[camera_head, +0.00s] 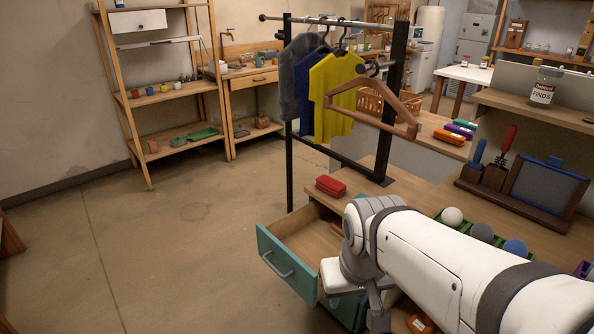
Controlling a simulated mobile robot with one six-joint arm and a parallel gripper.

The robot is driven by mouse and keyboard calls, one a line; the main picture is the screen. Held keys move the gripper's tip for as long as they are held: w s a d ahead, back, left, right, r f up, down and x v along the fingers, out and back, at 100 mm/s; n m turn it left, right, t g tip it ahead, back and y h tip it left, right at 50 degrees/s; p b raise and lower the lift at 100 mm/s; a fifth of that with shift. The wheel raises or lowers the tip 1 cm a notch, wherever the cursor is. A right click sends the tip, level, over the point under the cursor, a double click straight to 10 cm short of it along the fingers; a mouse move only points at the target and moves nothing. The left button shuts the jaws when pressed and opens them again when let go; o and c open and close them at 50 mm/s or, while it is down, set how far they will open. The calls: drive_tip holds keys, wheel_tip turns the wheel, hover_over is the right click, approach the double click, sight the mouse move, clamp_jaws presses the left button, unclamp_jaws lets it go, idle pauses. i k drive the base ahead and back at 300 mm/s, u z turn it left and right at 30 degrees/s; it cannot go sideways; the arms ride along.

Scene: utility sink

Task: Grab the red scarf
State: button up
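No thing in view is clearly a red scarf. A small red item (330,186) with rounded corners lies on the wooden top just behind the open drawer; I cannot tell if it is folded cloth or a case. My white and grey arm comes in from the right and ends over the front of the drawer unit. My gripper (376,308) points down at the lower middle, to the right of the drawer front and nearer than the red item. Its fingertips are mostly hidden by the arm, and I cannot see anything held.
A drawer (300,238) with a teal front (284,265) stands pulled open. A black clothes rail (288,160) holds grey, blue and yellow shirts (340,95) and a wooden hanger (375,108). Several balls (452,216) sit right. Floor (170,240) at left is clear.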

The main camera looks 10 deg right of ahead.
sight(332, 187)
drive_tip(key=z, duration=0.1)
drive_tip(key=i, duration=1.4)
drive_tip(key=u, duration=0.05)
